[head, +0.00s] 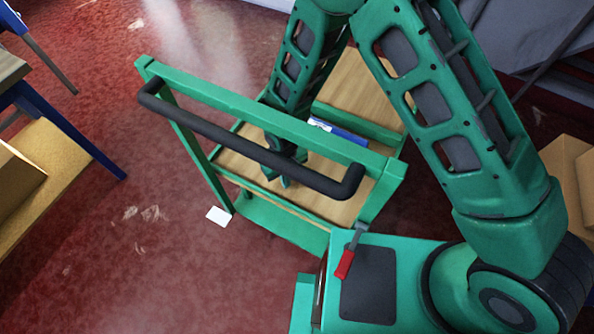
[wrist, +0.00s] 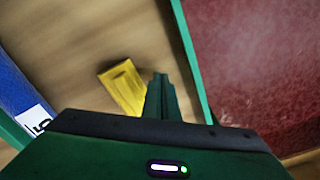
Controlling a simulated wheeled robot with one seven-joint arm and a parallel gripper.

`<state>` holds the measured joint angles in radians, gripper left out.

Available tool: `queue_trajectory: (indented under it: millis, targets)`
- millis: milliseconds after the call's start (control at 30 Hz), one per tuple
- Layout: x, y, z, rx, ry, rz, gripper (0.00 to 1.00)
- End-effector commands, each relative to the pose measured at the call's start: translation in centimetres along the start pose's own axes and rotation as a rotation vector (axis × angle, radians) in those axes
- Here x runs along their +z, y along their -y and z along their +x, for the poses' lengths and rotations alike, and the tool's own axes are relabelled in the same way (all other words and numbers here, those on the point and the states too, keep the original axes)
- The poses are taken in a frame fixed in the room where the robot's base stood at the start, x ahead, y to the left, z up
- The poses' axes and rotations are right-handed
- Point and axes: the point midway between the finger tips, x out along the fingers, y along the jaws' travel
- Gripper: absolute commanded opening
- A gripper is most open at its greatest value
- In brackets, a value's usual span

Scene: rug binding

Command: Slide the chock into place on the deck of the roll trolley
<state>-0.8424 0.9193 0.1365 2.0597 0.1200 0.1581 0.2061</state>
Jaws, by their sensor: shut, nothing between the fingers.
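The yellow chock (wrist: 124,86) lies on the wooden deck of the roll trolley (wrist: 85,35) in the wrist view. It is set at a slant, and my gripper covers its near end. My gripper (wrist: 160,78) is shut and empty, with its fingers just right of the chock; I cannot tell whether they touch it. In the head view the green trolley (head: 250,103) stands with its deck behind the black push handle. My gripper (head: 284,182) is low over the deck there, partly behind the handle. The chock does not show in the head view.
A blue piece with a white label (head: 338,132) lies by the green crossbar; it shows at the left in the wrist view (wrist: 20,95). The trolley's green edge rail (wrist: 190,55) borders the deck. A white card (head: 218,216) lies on the red floor. A blue-legged table (head: 70,130) stands left.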

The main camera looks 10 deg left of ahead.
Motion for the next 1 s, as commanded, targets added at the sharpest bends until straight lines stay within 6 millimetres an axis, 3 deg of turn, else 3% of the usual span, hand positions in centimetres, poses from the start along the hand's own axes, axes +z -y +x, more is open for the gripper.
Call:
queue_trajectory:
  millis: [1000]
  targets:
    - [-1.4,-2.3,0.0,0.001,0.000,0.001,0.00]
